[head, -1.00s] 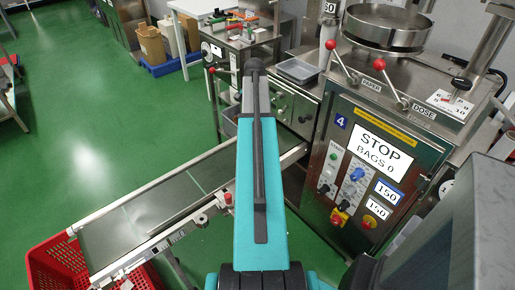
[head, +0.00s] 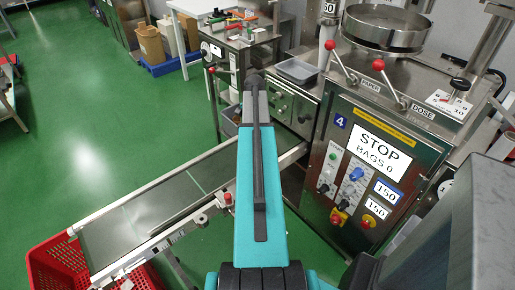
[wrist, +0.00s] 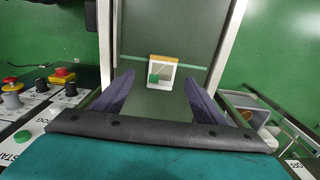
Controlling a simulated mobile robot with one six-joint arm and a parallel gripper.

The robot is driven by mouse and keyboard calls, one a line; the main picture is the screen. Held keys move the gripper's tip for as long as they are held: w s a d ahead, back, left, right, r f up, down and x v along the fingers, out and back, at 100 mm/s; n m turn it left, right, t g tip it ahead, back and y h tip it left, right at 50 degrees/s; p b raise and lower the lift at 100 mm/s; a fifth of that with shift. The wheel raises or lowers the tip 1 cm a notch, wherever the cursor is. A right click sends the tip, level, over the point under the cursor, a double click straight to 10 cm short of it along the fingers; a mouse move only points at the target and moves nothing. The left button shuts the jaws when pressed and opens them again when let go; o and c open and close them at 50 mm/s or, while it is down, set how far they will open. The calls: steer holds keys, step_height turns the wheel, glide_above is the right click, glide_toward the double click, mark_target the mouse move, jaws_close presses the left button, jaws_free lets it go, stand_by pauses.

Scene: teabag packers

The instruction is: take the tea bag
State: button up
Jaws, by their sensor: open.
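In the wrist view a tea bag (wrist: 163,74) lies on the dark green conveyor belt (wrist: 180,30). It looks like a small white square with an orange-tan top edge and a green patch at its lower left. My gripper (wrist: 157,85) is open and empty, with its two purple-grey fingers to the left and right of the tea bag and a little nearer the camera. The fingers do not appear to touch it. In the head view my arm hides the gripper and the tea bag, and the visible belt (head: 140,212) is bare.
A packing machine (head: 365,160) with a screen reading "STOP BAGS 0" stands right of the belt. A red crate (head: 50,265) sits at the belt's lower left end. Metal rails (wrist: 105,35) edge the belt. Green floor (head: 110,100) is open at the left.

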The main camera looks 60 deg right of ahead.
steer(key=shift+f, duration=0.15)
steer(key=shift+w+f+p, duration=0.15)
steer(key=shift+f+p, duration=0.35)
steer(key=shift+f, duration=2)
steer(key=c, duration=1.2)
